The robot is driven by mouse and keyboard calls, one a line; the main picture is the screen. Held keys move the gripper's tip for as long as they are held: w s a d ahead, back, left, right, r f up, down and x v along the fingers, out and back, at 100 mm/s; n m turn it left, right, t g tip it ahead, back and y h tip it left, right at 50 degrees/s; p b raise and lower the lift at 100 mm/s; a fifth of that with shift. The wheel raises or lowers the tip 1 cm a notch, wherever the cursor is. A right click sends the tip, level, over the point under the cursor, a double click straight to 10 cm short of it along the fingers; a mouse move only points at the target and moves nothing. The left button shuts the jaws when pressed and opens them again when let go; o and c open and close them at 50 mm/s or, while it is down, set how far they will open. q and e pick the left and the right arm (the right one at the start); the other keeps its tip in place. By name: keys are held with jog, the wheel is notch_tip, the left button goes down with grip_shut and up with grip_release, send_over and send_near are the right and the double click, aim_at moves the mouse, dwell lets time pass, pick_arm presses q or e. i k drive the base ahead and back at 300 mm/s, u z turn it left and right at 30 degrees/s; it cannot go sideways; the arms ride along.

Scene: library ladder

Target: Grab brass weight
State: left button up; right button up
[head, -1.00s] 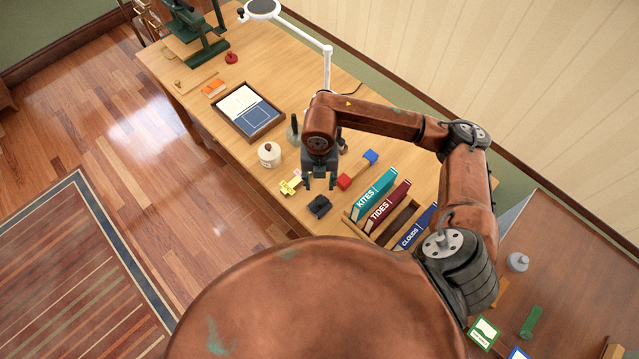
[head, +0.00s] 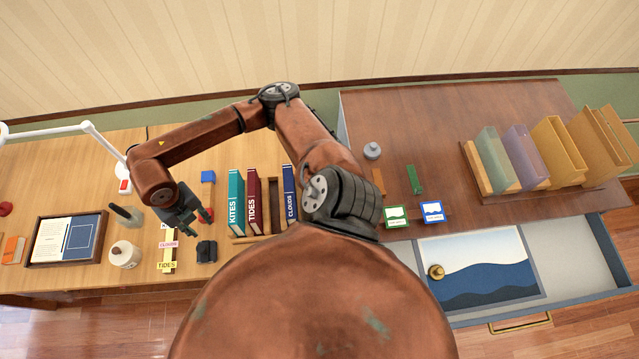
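The brass weight (head: 436,271) is a small round gold-coloured piece with a knob. It sits on the left part of a blue-and-white wave picture (head: 490,262) in the open drawer (head: 578,262) at the lower right. My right gripper (head: 196,222) is far to the left of it, over the light wooden table, near a red block and a dark clip-like object. Its fingers look apart, with nothing held. My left gripper is not in view.
A book rack with blue, red and teal books (head: 235,200) stands between my gripper and the dark desk (head: 440,120). On the desk are a grey weight (head: 372,150), two small framed cards and a file rack (head: 497,185). A white pot (head: 124,255) stands left of my gripper.

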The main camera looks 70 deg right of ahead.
aim_at(437, 273)
jog(key=z, duration=1.6)
